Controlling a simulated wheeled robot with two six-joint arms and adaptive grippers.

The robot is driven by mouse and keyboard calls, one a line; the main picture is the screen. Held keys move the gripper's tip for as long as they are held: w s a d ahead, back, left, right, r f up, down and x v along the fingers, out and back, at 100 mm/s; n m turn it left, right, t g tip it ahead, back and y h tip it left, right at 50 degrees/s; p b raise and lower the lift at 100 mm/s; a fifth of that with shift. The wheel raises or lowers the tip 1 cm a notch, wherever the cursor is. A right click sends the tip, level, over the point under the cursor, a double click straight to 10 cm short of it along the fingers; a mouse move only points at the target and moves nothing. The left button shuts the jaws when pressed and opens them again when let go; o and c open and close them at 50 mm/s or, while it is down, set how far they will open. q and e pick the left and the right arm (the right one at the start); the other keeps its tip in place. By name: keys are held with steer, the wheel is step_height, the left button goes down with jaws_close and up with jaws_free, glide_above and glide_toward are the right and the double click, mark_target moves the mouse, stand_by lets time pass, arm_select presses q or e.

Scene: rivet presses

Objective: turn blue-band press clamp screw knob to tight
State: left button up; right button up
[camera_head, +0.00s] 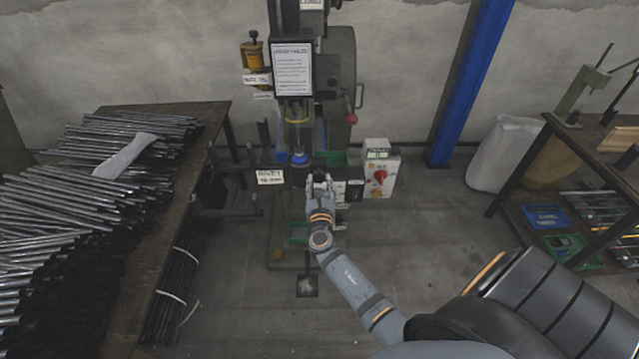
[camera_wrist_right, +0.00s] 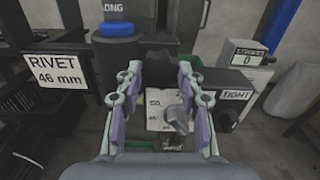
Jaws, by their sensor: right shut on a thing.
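The press (camera_head: 300,120) stands against the wall, with a blue band (camera_head: 300,160) low on its spindle. The band also shows in the wrist view (camera_wrist_right: 117,29). My right gripper (camera_head: 320,180) is at the front of the press, just right of the band. In the wrist view its two fingers (camera_wrist_right: 160,72) are on either side of a dark knob (camera_wrist_right: 158,58), shut on it. A sign reading TIGHT (camera_wrist_right: 236,95) is right of the fingers. The fingers partly hide the knob. My left gripper is not in view.
A RIVET 46 mm sign (camera_wrist_right: 57,70) is left of the fingers. A grey control box (camera_head: 378,172) with a red knob stands right of the press. A bench (camera_head: 205,118) with metal bars is left.

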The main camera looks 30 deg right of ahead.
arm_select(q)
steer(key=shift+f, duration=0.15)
